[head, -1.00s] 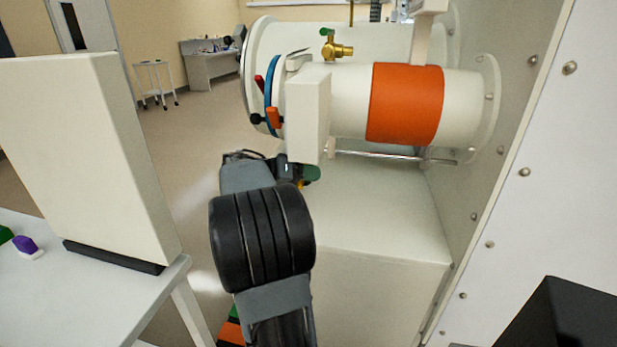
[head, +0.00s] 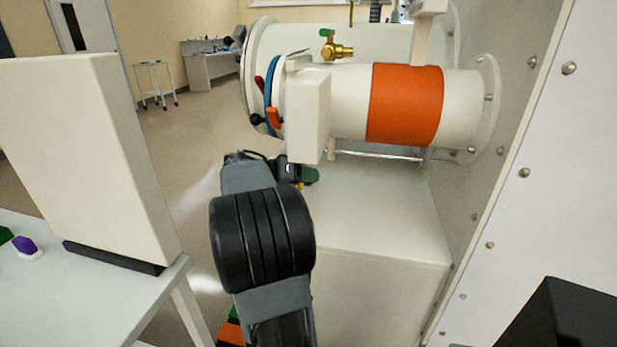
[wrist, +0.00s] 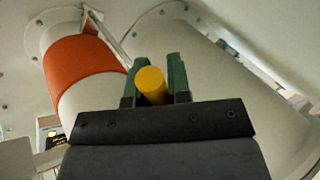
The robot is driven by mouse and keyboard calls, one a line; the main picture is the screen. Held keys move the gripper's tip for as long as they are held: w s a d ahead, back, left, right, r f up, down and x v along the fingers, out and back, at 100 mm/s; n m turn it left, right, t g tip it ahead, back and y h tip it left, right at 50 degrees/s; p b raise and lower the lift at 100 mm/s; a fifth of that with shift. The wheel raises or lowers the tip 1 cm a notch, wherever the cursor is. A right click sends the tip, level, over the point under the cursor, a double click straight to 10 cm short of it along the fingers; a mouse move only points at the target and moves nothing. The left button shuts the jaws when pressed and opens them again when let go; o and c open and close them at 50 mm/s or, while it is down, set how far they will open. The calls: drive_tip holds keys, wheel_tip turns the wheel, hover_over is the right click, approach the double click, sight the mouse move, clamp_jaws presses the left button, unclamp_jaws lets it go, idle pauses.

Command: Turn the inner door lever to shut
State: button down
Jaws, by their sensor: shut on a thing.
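A yellow cylindrical grip (wrist: 151,84), which looks like the lever's handle, sits between the green fingers of my gripper (wrist: 158,64) in the wrist view. My gripper is shut on it. In the head view my gripper (head: 303,173) is below the white tube's near end, partly hidden behind my own wrist, with only a bit of yellow showing. A thin metal rod (head: 380,155) runs under the tube towards the panel; it also shows in the wrist view (wrist: 108,38). Whether it joins the yellow grip is hidden.
The white tube has an orange band (head: 405,104). A pale box (head: 308,116) hangs on its near end, just above my gripper. A white ledge (head: 385,210) lies below. A white table (head: 75,285) stands at left.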

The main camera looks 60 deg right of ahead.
drive_tip(key=d+f+m+h+b, duration=0.1)
drive_tip(key=b, duration=0.6)
drive_tip(key=shift+w+f, duration=0.1)
drive_tip(key=shift+w, duration=0.05)
drive_tip(key=shift+m+h, duration=0.3)
drive_tip(key=c, duration=1.1)
unclamp_jaws()
drive_tip(key=p+v, duration=0.1)
drive_tip(key=v, duration=1.1)
drive_tip(key=shift+w+p, duration=0.15)
drive_tip(key=shift+p, duration=0.25)
